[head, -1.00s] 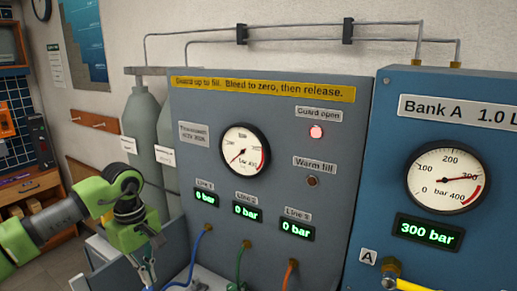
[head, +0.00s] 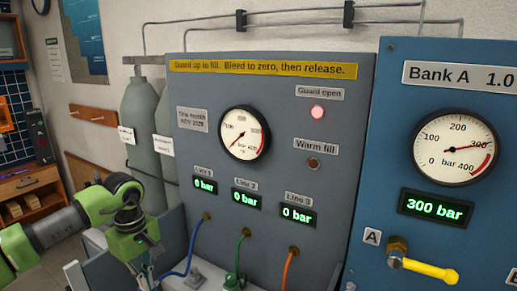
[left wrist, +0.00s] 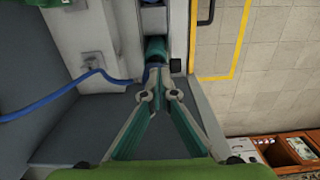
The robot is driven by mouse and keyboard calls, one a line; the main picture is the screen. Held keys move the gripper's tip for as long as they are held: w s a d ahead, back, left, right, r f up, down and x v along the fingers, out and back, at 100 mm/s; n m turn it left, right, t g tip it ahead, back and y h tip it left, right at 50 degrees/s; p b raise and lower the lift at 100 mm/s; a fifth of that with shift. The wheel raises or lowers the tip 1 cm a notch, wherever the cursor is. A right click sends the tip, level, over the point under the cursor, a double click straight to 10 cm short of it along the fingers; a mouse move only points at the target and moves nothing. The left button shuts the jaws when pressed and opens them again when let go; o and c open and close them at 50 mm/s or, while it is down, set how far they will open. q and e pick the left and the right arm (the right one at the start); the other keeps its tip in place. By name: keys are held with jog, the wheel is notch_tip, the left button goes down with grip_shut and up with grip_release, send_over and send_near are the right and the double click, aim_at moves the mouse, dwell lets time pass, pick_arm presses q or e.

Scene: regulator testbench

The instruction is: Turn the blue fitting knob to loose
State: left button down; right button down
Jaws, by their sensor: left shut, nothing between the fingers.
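My left gripper (head: 146,281) is shut and empty at the lower left in the head view, beside the blue hose (head: 186,262). In the left wrist view the shut left gripper (left wrist: 158,72) points at a dark teal round part (left wrist: 155,48) just beyond its tips. The blue hose (left wrist: 95,75) runs in from the left and ends close to the fingertips. The blue fitting knob cannot be told apart clearly; the fingers may hide it. I cannot tell whether they touch anything. My right gripper is in neither view.
The grey panel (head: 185,150) carries a gauge (head: 244,133) and line displays reading 0 bar. Green (head: 240,258) and orange (head: 289,268) hoses hang to the right. The blue Bank A cabinet (head: 400,262) has a yellow lever (head: 430,269). Grey cylinders (head: 142,110) stand behind the arm.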

pick_arm(q)
jog(key=shift+w+a, duration=0.35)
jog(key=shift+w, duration=0.15)
dwell(0.9)
jog(key=shift+w+d+b, duration=0.25)
jog(key=shift+b, duration=0.1)
dwell(0.3)
jog(key=shift+w+d, duration=0.15)
jog(key=shift+w, duration=0.25)
dwell(0.5)
notch_tip(320, 180, up, 6)
jog(key=p, duration=0.3)
jog(key=shift+d, duration=0.4)
